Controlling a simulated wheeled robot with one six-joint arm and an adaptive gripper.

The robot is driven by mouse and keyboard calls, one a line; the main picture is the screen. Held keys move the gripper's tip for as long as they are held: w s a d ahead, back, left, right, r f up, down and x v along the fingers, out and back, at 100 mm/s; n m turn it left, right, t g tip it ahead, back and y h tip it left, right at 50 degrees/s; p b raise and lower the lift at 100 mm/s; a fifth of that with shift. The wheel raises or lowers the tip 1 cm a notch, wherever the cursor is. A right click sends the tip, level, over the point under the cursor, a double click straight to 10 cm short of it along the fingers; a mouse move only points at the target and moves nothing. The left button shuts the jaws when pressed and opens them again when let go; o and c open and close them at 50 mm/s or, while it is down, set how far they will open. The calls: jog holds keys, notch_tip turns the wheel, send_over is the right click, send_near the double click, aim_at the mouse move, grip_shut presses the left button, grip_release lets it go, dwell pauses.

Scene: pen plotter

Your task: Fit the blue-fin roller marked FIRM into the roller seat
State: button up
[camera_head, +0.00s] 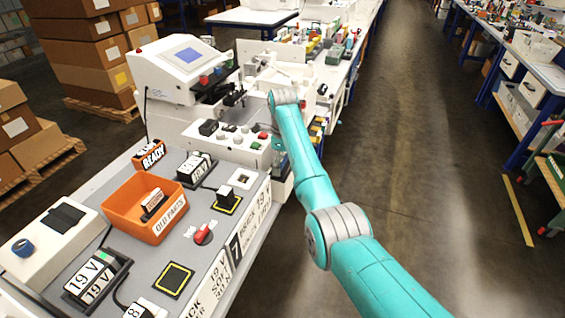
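My teal arm reaches away from me over the right side of the workbench, and its grey wrist joint (286,97) is beside the white plotter-like machine (175,72). A dark clawed shape (233,97) shows left of the wrist, over the machine. It may be my gripper, but it is too small to tell, or to show whether it holds anything. I cannot make out the blue-fin roller or a FIRM mark. The roller seat cannot be made out either; the machine's right part is partly behind my arm.
On the near grey bench (122,262) stand an orange OLD PARTS bin (128,222) with a dark part inside, an orange READY holder (149,155), and black 19 V blocks (97,279). A red switch (203,234) is near the front edge. The floor aisle (420,150) at right is clear.

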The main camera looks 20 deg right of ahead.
jog(key=shift+r, duration=0.1)
notch_tip(320, 180, up, 7)
jog(key=shift+r, duration=0.15)
dwell(0.5)
